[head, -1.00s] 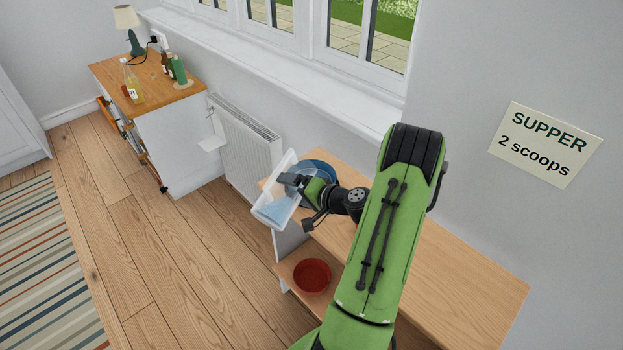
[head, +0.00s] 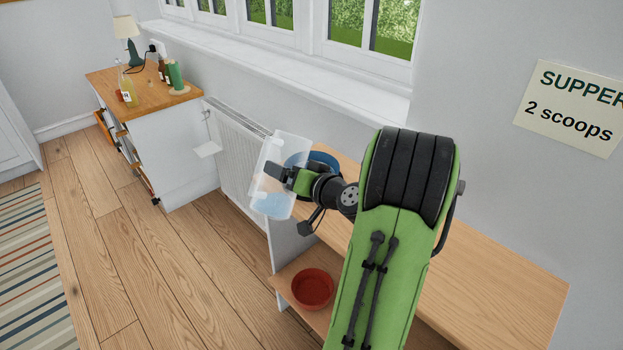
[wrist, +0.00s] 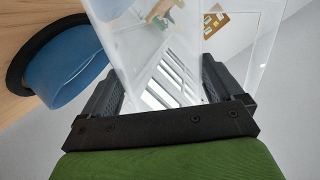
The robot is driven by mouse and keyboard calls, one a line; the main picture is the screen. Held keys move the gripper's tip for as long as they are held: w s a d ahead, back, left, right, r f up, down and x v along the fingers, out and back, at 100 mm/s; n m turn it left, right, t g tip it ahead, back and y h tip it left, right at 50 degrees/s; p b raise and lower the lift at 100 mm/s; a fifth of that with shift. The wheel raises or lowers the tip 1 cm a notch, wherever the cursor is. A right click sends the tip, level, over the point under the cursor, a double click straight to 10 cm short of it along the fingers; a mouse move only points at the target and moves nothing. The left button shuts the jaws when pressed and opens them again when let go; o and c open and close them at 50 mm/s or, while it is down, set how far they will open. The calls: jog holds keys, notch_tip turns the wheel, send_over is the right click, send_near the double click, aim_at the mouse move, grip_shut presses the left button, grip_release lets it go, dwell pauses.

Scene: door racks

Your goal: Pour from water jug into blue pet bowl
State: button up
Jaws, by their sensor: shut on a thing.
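The water jug (head: 272,190) is clear, with a little pale blue water at its lower end. My gripper (head: 281,174) is shut on it and holds it at the left end of the bench top; the jug leans slightly in the head view. The clear jug walls (wrist: 150,60) also show between my fingers (wrist: 165,90) in the wrist view. The blue pet bowl (head: 324,158) sits on the bench top just behind my gripper and is partly hidden by it and the jug. In the wrist view the bowl (wrist: 65,75) is at the left, close beside the jug.
A red bowl (head: 312,289) stands on the bench's lower shelf. The wooden bench top (head: 490,280) is clear to the right. A radiator (head: 235,140) is behind on the left. A white cabinet (head: 170,160) with bottles and a lamp stands farther left.

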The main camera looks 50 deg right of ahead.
aim_at(284, 186)
jog(key=shift+a+f+n+h+b, duration=0.15)
jog(key=shift+a+n+h+b, duration=0.2)
jog(key=shift+b, duration=0.55)
jog(key=shift+s+a+n+t+p, duration=0.15)
jog(key=shift+a+n+t+p, duration=0.25)
jog(key=shift+n, duration=0.35)
jog(key=shift+s+a+f+n+t+h, duration=0.15)
jog(key=shift+a+n+t+h, duration=0.1)
jog(key=shift+n, duration=0.4)
jog(key=shift+w+a+f+n+t+h, duration=0.1)
jog(key=shift+a+f+n+t, duration=0.15)
jog(key=shift+n, duration=0.35)
jog(key=shift+s+a+f+n+t+h, duration=0.1)
jog(key=shift+n+t+h, duration=0.15)
jog(key=shift+n, duration=0.4)
jog(key=shift+a, duration=0.1)
